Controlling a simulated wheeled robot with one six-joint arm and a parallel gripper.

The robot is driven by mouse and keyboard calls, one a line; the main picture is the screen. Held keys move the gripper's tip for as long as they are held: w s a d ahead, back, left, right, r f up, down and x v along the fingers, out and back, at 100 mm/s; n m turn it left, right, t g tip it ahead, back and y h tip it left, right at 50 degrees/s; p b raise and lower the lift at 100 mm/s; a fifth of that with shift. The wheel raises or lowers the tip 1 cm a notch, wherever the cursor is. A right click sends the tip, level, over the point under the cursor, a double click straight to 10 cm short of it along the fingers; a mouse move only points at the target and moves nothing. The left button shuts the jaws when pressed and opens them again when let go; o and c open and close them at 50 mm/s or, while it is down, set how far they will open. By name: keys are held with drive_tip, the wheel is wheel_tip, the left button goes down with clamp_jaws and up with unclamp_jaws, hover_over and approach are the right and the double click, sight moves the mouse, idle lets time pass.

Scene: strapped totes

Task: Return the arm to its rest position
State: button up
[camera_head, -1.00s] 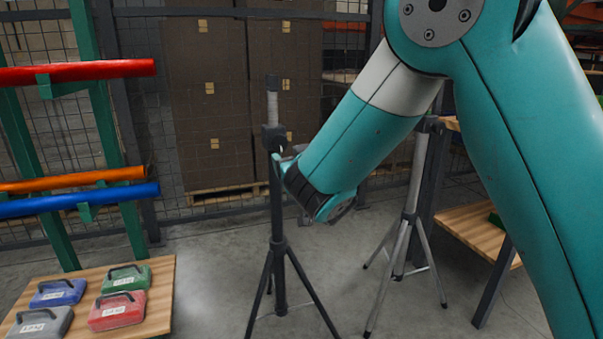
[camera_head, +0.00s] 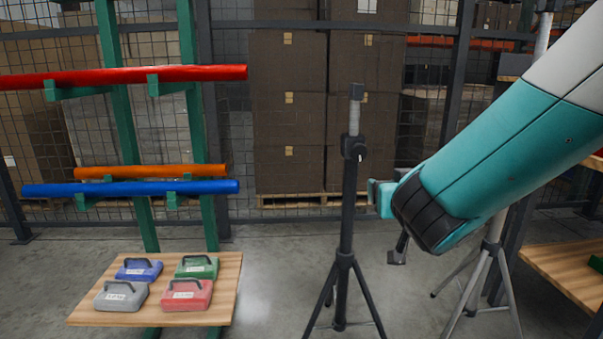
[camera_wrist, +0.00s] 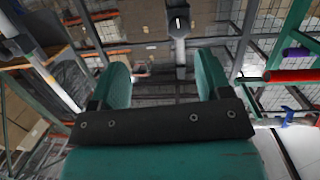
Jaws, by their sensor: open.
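My gripper (camera_wrist: 162,75) shows in the wrist view with its two teal fingers wide apart and nothing between them. In the camera_head view my teal and grey arm comes in from the right edge and slopes down to the left. Its end lies just right of a black tripod stand (camera_head: 347,220), and part of the gripper is hidden behind the wrist. I cannot tell the exact gap to the stand.
A wooden platform (camera_head: 225,300) at left holds blue (camera_head: 139,269), green (camera_head: 197,266), grey (camera_head: 121,296) and red (camera_head: 186,295) cases. Red (camera_head: 200,74), orange (camera_head: 150,171) and blue (camera_head: 130,188) tubes lie on a green rack. A second tripod (camera_head: 470,285) stands right.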

drive_tip(key=s+a+f+n+g+y, duration=0.1)
drive_tip(key=s+a+n+g+y, duration=0.3)
drive_tip(key=s, duration=0.6)
drive_tip(key=s+f+n+g, duration=0.1)
drive_tip(key=s+g, duration=0.6)
drive_tip(key=s, duration=0.3)
drive_tip(key=s+a+f+n+g+y, duration=0.1)
drive_tip(key=s+a+n+g, duration=0.3)
drive_tip(key=s, duration=0.6)
wheel_tip(320, 180, up, 31)
drive_tip(key=d+m+g+p, duration=0.1)
drive_tip(key=p, duration=3)
drive_tip(key=shift+s+d+r+m+p, duration=0.2)
drive_tip(key=shift+d+m+p, duration=0.1)
drive_tip(key=shift+p, duration=0.1)
drive_tip(key=shift+c, duration=0.5)
